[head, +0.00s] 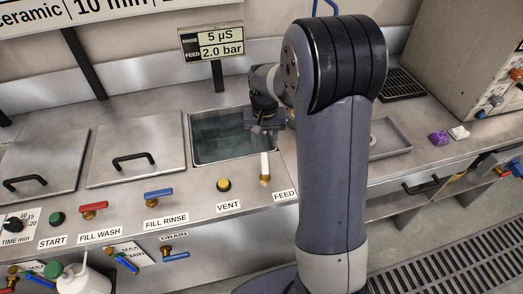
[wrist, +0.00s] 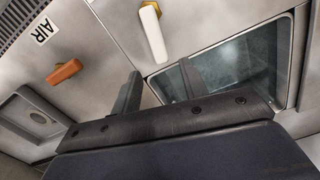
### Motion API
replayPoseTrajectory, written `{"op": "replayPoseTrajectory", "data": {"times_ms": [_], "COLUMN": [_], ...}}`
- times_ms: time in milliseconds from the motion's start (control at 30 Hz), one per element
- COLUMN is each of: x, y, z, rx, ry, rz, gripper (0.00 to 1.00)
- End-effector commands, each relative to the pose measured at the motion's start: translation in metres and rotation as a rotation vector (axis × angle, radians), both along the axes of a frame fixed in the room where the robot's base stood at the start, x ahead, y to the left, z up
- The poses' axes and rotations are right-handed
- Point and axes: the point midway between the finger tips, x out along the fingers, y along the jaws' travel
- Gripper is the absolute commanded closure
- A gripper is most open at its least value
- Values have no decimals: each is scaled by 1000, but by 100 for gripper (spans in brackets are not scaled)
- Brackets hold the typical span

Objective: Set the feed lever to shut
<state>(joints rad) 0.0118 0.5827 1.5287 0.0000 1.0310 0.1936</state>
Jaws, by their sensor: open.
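The feed lever (head: 264,165) has a white handle on a brass fitting, on the bench top just behind the FEED label (head: 284,195). Its handle points back from the fitting towards the water basin. In the wrist view the white lever (wrist: 152,34) lies beyond my fingertips, with its brass end at the top. My gripper (head: 264,128) is over the front right part of the basin, behind the lever's handle end. In the wrist view my gripper (wrist: 158,78) has its two fingers apart with nothing between them. My arm hides part of the bench to the right.
The water-filled basin (head: 193,160) is behind the lever. A display (head: 211,44) reads 5 µS and 2.0 bar. A yellow VENT button (head: 223,185) is to the left. An orange lever (wrist: 64,71) sits by the AIR label (wrist: 42,29).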

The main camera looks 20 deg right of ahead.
Motion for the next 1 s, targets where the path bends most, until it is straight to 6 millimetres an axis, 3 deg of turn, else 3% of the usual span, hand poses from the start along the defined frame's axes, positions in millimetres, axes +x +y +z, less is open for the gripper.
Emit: {"op": "replayPoseTrajectory", "data": {"times_ms": [200,400,733,1000], "x": [-1,0,0,0], "y": [0,0,0,0], "z": [-40,-58,-61,-61], "rx": [0,0,0,0], "ry": [3,0,-1,-1], "rz": [1,1,1,1], "gripper": [58,58,58,80]}}
